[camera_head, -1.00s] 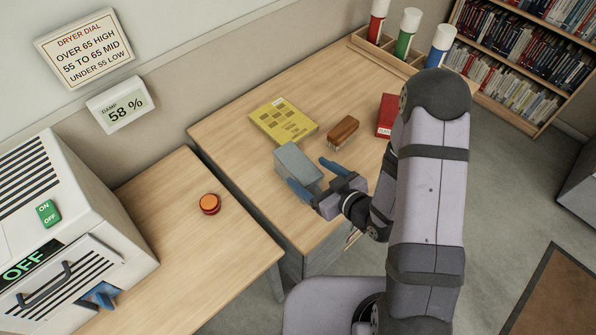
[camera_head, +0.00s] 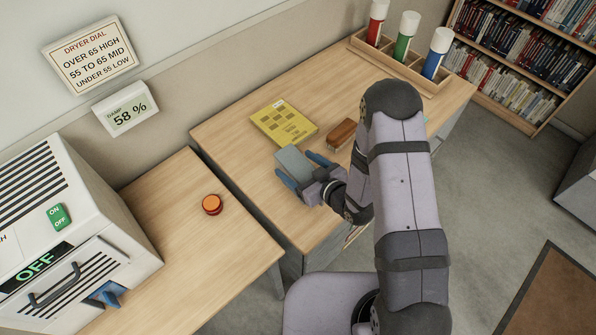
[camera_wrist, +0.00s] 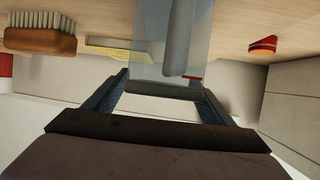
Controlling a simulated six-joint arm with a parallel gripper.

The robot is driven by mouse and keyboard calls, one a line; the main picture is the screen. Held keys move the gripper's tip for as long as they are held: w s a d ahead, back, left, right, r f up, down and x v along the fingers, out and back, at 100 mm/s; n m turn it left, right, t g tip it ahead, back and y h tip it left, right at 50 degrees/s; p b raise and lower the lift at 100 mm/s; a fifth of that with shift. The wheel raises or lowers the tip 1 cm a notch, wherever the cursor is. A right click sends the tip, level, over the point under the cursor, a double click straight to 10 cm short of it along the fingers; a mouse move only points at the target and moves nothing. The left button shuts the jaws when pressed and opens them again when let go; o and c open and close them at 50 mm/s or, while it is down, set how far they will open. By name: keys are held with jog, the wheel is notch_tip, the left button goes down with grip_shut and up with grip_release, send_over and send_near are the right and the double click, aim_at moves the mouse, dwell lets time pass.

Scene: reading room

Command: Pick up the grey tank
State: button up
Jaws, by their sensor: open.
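The grey tank (camera_head: 293,161) stands on the wooden table in front of the yellow book. In the wrist view it appears as a clear and grey body (camera_wrist: 150,40) at the top middle. My gripper (camera_head: 303,172) is open, with its blue fingers on either side of the tank's near end. In the wrist view the fingers of my gripper (camera_wrist: 160,82) are spread apart at the tank. I cannot tell whether they touch it. My gripper hides the tank's near lower part in the head view.
A yellow book (camera_head: 284,123) lies behind the tank, and a brown brush (camera_head: 342,134) to its right. A rack (camera_head: 400,68) with red, green and blue-labelled bottles is at the back. On the left table are an orange button (camera_head: 211,204) and a white dryer (camera_head: 75,235) showing OFF.

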jog(key=c, duration=1.2)
jog(key=shift+c, duration=0.2)
jog(key=shift+r, duration=0.2)
jog(key=shift+r+b, duration=0.75)
jog(key=shift+r, duration=4.1)
